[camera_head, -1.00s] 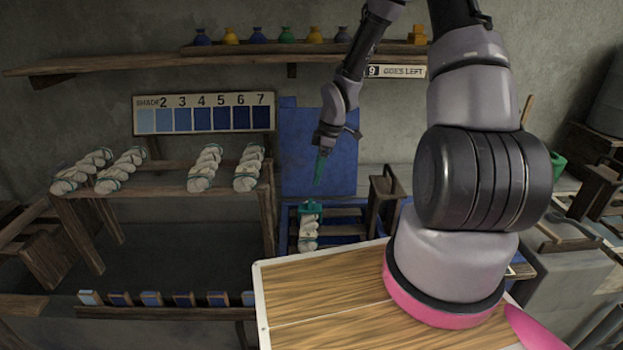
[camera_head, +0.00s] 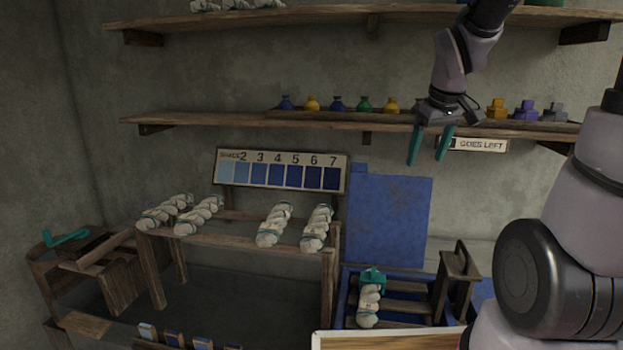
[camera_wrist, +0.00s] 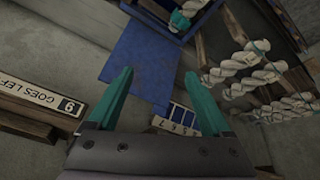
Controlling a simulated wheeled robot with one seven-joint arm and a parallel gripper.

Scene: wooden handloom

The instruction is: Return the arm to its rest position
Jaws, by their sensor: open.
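My gripper (camera_head: 430,146) is open and empty in the head view, its two teal fingers pointing down in front of the lower wall shelf, above the blue panel. In the wrist view the open fingers of my gripper (camera_wrist: 163,100) show with nothing between them. My arm reaches up from the lower right of the head view, leaves the picture at the top and comes back down to the gripper. Its middle part is out of view.
The lower shelf (camera_head: 220,121) with small bottles is close behind my gripper. Below are the blue panel (camera_head: 390,220), a blue crate (camera_head: 338,318) holding a white skein (camera_head: 369,304), a wooden rack (camera_head: 250,238) with several skeins, and a shade chart (camera_head: 280,171).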

